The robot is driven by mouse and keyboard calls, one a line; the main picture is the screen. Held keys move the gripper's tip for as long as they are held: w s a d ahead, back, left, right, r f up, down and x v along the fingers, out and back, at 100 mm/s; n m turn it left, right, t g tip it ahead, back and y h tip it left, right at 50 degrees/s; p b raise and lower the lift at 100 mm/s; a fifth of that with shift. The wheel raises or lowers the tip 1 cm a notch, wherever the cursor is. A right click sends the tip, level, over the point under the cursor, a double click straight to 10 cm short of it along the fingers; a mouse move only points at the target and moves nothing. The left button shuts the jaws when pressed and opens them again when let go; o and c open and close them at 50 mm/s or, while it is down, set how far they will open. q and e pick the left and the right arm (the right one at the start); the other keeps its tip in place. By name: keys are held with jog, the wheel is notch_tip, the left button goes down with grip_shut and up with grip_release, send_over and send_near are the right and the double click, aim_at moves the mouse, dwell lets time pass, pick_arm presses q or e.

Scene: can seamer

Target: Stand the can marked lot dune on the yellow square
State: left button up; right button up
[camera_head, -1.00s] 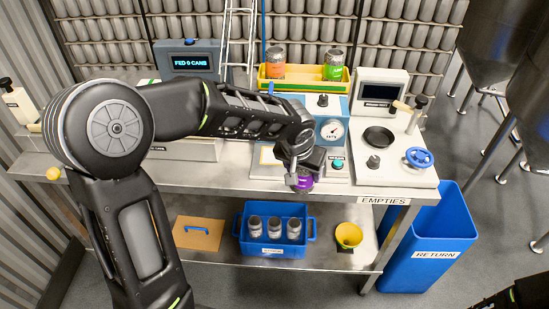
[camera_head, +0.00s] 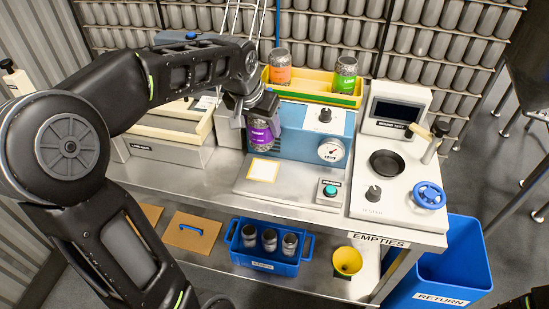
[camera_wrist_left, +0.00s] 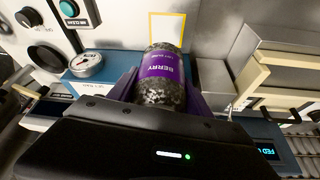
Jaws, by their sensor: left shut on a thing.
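My left gripper (camera_head: 264,100) is shut on a purple can (camera_head: 260,132), which it holds upright in front of the blue gauge machine. In the left wrist view the purple can (camera_wrist_left: 162,72) sits between the fingers of the gripper (camera_wrist_left: 160,88); its label reads BERRY, with a smaller line too fine to read surely. The yellow-outlined square (camera_head: 263,170), pale inside, lies bare on the metal plate, just below the can in the head view. It also shows beyond the can in the left wrist view (camera_wrist_left: 167,28). My right gripper is out of view.
A yellow tray (camera_head: 312,92) at the back holds an orange-labelled can (camera_head: 280,73) and a green-labelled can (camera_head: 345,80). The blue gauge machine (camera_head: 313,128) stands right of the held can. A teal-button box (camera_head: 330,192) sits at the plate's right.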

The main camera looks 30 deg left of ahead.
aim_at(262, 143)
pick_arm(q)
jog(key=shift+w, duration=0.25)
jog(key=shift+s+r, duration=0.15)
jog(key=shift+s, duration=0.15)
notch_tip(262, 143, down, 6)
jog(key=shift+w+f+p, duration=0.15)
jog(key=shift+f+p, duration=0.1)
jog(key=shift+p, duration=0.1)
jog(key=shift+f, duration=1.85)
jog(key=shift+f, duration=0.2)
jog(key=o, duration=1.3)
jog(key=shift+r, duration=0.1)
